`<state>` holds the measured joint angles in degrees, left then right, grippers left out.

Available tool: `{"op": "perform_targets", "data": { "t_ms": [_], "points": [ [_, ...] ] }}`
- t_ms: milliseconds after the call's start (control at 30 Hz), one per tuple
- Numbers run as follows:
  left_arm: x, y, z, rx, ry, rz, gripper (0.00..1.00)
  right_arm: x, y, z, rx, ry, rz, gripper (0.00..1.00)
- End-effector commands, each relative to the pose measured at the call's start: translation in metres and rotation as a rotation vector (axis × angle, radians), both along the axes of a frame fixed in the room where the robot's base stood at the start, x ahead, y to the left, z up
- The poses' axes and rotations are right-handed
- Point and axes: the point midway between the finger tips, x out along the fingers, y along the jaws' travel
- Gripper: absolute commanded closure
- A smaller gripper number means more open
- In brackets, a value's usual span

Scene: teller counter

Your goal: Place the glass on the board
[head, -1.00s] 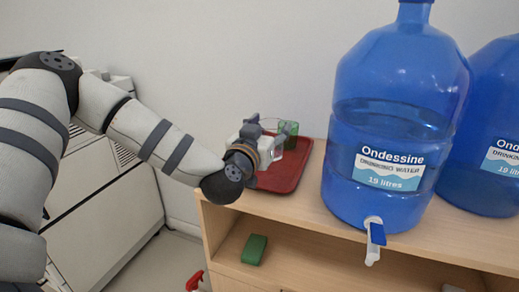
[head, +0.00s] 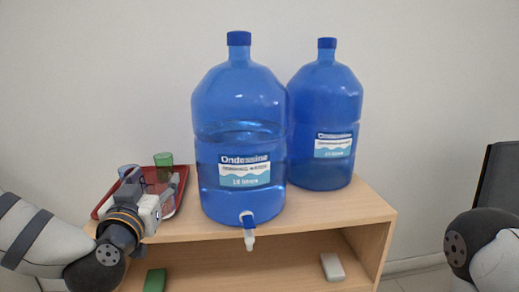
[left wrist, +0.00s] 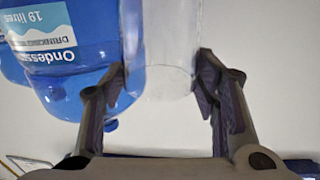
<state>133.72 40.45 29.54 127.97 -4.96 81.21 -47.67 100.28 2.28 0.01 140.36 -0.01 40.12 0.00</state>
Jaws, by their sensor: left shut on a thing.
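My left gripper (head: 157,188) is over the red tray (head: 100,207) on the wooden shelf unit. In the left wrist view its two fingers (left wrist: 163,80) are shut on a clear glass (left wrist: 172,45), one on each side. The glass is hard to make out in the head view, and I cannot tell whether it touches the tray. A green glass (head: 163,160) and a bluish glass (head: 128,171) stand behind the gripper. I cannot make out a board. My right gripper is not in view; only a rounded part of my right arm shows at the right edge.
Two large blue water bottles, one in front (head: 240,105) and one behind (head: 335,90), stand right of the tray. The front one's tap (head: 248,232) juts out. The shelf top (head: 345,210) is bare at the right. Below lie a green block (head: 155,280) and a white object (head: 332,267).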

Motion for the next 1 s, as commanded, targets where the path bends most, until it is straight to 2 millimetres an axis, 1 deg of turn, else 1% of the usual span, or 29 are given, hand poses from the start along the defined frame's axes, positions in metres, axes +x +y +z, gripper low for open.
{"op": "perform_targets", "data": {
  "t_ms": [33, 100, 200, 300, 367, 433, 467, 567, 667, 700, 767, 800, 900, 1000],
  "points": [
    [-0.013, -0.017, -0.007, 0.001, 0.006, -0.029, 0.78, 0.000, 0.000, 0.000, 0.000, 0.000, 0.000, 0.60],
    [-0.033, -0.038, -0.014, -0.002, 0.006, -0.061, 0.78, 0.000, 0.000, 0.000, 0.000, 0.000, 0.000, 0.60],
    [-0.057, -0.059, -0.020, -0.011, 0.003, -0.098, 0.78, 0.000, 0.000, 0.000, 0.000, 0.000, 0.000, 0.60],
    [-0.069, -0.068, -0.021, -0.019, 0.002, -0.112, 0.78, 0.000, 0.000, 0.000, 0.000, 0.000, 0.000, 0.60],
    [-0.071, -0.069, -0.021, -0.021, 0.001, -0.114, 0.78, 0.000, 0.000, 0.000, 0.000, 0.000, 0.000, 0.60],
    [-0.069, -0.067, -0.020, -0.020, -0.002, -0.110, 0.78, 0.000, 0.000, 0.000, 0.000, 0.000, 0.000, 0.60],
    [-0.066, -0.065, -0.020, -0.017, -0.003, -0.105, 0.78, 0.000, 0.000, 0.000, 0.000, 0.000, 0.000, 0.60],
    [-0.047, -0.049, -0.014, -0.009, -0.010, -0.074, 0.78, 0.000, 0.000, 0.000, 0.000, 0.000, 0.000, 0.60],
    [-0.019, -0.021, -0.005, -0.002, -0.011, -0.026, 0.78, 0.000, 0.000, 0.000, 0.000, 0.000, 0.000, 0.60],
    [-0.008, -0.008, 0.000, -0.001, -0.012, -0.008, 0.78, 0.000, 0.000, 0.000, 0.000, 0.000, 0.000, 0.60],
    [0.007, 0.012, 0.007, -0.003, -0.011, 0.020, 0.78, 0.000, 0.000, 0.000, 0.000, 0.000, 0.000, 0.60],
    [0.016, 0.025, 0.012, -0.006, -0.010, 0.038, 0.78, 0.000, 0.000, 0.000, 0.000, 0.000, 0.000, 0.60],
    [0.032, 0.050, 0.022, -0.014, -0.007, 0.067, 0.78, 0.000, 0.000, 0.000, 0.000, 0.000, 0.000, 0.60],
    [0.038, 0.062, 0.026, -0.020, -0.003, 0.079, 0.78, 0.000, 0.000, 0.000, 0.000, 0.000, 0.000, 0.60]
  ]
}}
